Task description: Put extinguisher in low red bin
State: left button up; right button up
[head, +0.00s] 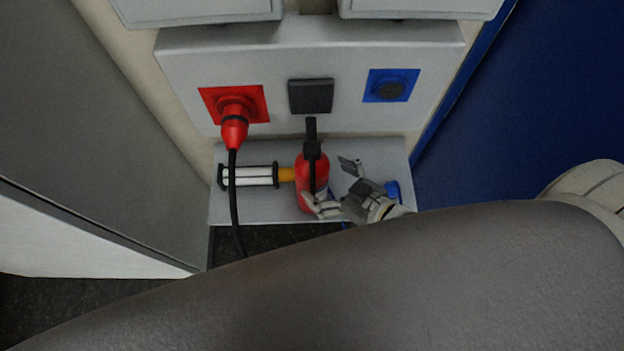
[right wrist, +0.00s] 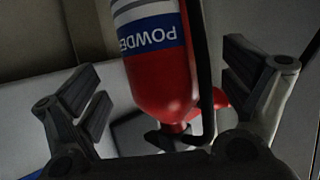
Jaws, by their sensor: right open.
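The red extinguisher (head: 318,166) stands on a grey shelf under the wall panel, with its black head and hose toward the top of the head view. My right gripper (head: 331,184) is beside it on the right, with its fingers toward the extinguisher. In the right wrist view the extinguisher (right wrist: 165,75), with a blue and white label, shows upside down between the two open fingers of my right gripper (right wrist: 163,75). I see a gap at the left finger; contact at the right finger is unclear. My left gripper and a low red bin are not in view.
A white and black cylinder (head: 250,176) with a yellow end lies left of the extinguisher on the shelf (head: 225,208). A red plug (head: 235,130) trails a black cable across the shelf. A blue object (head: 392,189) is partly hidden behind my gripper. A blue wall (head: 540,100) stands at right.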

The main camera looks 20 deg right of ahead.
jog(key=x, duration=0.5)
jog(key=c, duration=2.1)
jog(key=shift+w+r, duration=0.2)
jog(key=shift+r, duration=0.1)
grip_shut()
